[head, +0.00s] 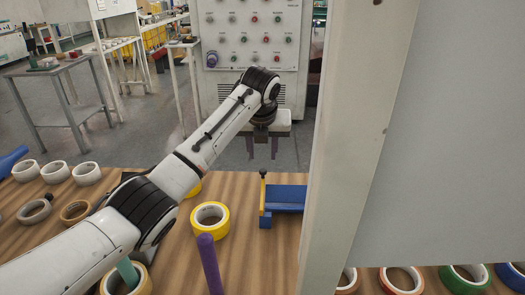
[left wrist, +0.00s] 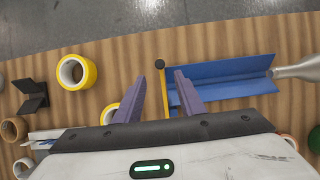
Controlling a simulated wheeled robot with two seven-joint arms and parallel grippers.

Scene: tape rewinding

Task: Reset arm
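My left gripper (head: 262,149) hangs above the far edge of the table, its two purple fingers pointing down. In the left wrist view its fingers (left wrist: 161,68) are spread with nothing between them. A blue holder (head: 288,194) with a yellow side and a black knob sits on the wooden table; it also shows in the left wrist view (left wrist: 235,82). The knob and yellow strip appear below and between the fingers there, apart from them. A yellow tape roll (head: 210,220) lies left of the holder. My right gripper is not visible.
White rolls (head: 55,171) and a brown roll (head: 75,212) lie at left; green and red rolls lie at right. A purple rod (head: 209,264) stands at the front. A large pale panel (head: 440,130) blocks the right side. A grey bottle-like object (left wrist: 297,68) is beside the holder.

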